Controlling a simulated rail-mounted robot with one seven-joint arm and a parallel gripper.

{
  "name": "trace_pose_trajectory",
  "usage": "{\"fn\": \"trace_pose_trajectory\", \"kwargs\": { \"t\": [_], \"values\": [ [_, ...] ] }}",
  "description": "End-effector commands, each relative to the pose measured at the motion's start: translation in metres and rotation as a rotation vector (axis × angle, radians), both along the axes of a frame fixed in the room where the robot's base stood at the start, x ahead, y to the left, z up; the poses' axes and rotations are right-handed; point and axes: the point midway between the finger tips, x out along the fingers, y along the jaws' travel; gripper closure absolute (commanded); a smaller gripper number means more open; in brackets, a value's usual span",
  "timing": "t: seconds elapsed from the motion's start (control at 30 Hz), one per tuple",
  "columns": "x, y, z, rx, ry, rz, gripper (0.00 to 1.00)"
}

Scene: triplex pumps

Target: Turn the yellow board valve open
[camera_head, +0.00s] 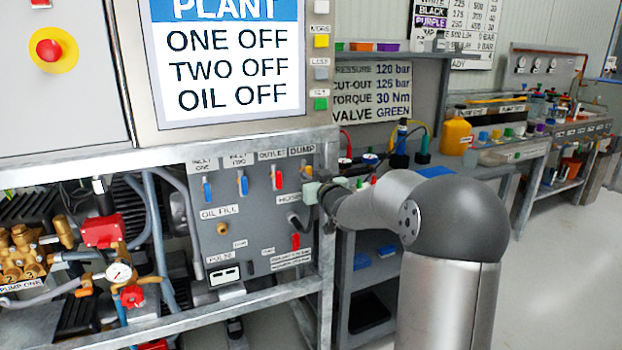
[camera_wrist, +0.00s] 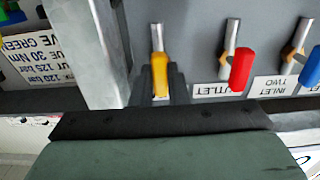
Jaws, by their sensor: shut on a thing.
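The yellow board valve handle (camera_wrist: 159,68) is in the wrist view, at the end of a metal stem on the grey board. The two dark fingers of my gripper (camera_wrist: 160,86) stand on either side of it and are shut on it. In the head view the valve (camera_head: 308,171) is below the DUMP label, at the board's upper right. My gripper (camera_head: 314,190) is there, seen from the side, and my wrist hides part of that area.
A red outlet valve (camera_head: 277,179) and two blue inlet valves (camera_head: 243,185) are beside it on the board (camera_head: 225,235). The red handle (camera_wrist: 241,70) is close to my fingers in the wrist view. A metal frame post (camera_head: 327,250) is right of the board.

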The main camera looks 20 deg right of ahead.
Motion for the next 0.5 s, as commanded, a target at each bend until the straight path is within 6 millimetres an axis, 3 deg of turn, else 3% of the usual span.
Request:
{"fn": "trace_pose_trajectory", "kwargs": {
  "t": [0.1, 0.13, 0.2, 0.5],
  "values": [
    [-0.0002, -0.0002, -0.0005, -0.002, 0.002, 0.0, 1.0],
    [-0.0002, -0.0003, -0.0005, -0.002, 0.002, 0.0, 0.83],
    [-0.0001, -0.0002, -0.0005, -0.001, 0.002, 0.0, 0.65],
    [-0.001, -0.0002, -0.0001, 0.0, 0.001, 0.0, 0.65]
  ]
}}
